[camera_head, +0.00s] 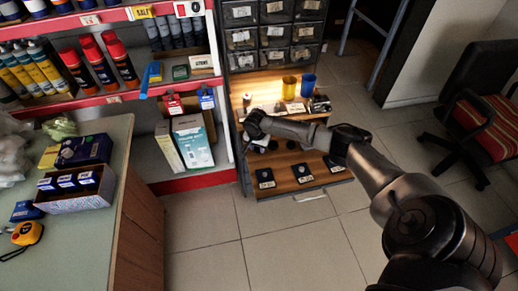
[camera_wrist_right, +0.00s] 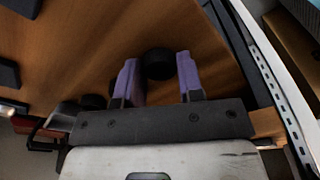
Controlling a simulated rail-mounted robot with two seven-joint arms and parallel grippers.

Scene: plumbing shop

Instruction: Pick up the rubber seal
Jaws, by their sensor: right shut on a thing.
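In the right wrist view, a round black piece, which looks like the rubber seal (camera_wrist_right: 158,66), sits between the two purple fingertips of my right gripper (camera_wrist_right: 156,70). The fingers are shut on it, over the wooden shelf board (camera_wrist_right: 200,30). In the head view my right arm reaches across to the wooden shelf of the drawer cabinet, and its gripper is small and hard to make out near the shelf's left side. The seal cannot be made out there. My left gripper is not in view.
More dark round parts (camera_wrist_right: 93,102) lie left of the gripper. In the head view, a yellow cup (camera_head: 289,87) and blue cup (camera_head: 308,86) stand on the upper board. Black square pieces (camera_head: 265,178) lie on the lower board. A counter (camera_head: 120,150) stands left; the floor (camera_head: 205,235) is clear.

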